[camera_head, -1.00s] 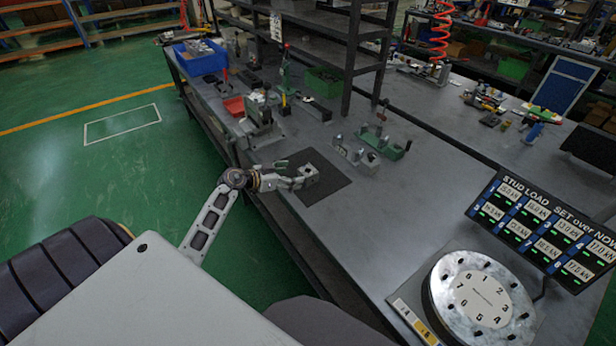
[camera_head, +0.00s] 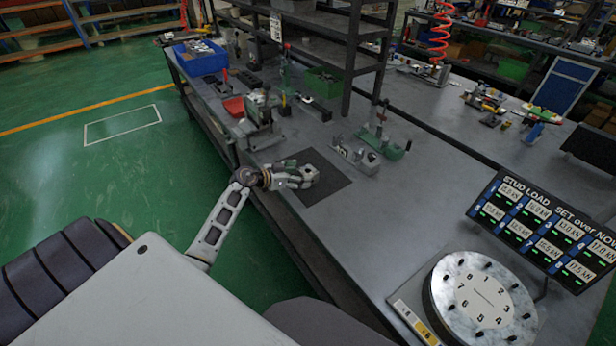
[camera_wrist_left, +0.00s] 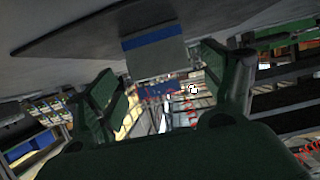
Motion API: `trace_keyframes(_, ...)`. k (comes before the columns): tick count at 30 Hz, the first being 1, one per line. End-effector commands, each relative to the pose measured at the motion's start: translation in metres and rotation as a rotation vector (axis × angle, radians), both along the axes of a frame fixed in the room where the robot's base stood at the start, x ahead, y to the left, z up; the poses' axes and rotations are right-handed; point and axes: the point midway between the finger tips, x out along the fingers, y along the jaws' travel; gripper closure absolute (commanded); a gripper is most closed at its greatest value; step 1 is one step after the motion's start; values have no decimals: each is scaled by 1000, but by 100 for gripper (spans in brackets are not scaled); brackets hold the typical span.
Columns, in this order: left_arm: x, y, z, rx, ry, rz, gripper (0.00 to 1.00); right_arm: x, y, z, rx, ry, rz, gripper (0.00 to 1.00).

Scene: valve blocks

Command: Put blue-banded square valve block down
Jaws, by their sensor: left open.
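The blue-banded square valve block (camera_wrist_left: 152,50) shows in the left wrist view as a grey block with a blue stripe, against the dark mat (camera_wrist_left: 85,32). It seems to rest on the mat. The two fingers of my left gripper (camera_wrist_left: 165,80) stand apart, one toward each side of the block, with gaps visible. In the head view my left gripper (camera_head: 302,177) is low over the dark mat (camera_head: 328,188) on the bench. There the block is small and hard to separate from the gripper. My right gripper is not in view.
Grey and green fixtures (camera_head: 366,158) stand right behind the mat. A round numbered plate (camera_head: 482,300) and a stud load display (camera_head: 545,232) are at the right.

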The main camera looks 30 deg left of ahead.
Motion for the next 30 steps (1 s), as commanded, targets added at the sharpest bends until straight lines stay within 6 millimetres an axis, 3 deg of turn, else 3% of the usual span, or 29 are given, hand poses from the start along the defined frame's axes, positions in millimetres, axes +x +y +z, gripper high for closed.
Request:
trace_keyframes(15,36,-13,-17,-1,-1,0,18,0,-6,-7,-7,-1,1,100)
trace_keyframes(30,40,-15,-19,0,0,0,18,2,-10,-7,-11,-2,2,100)
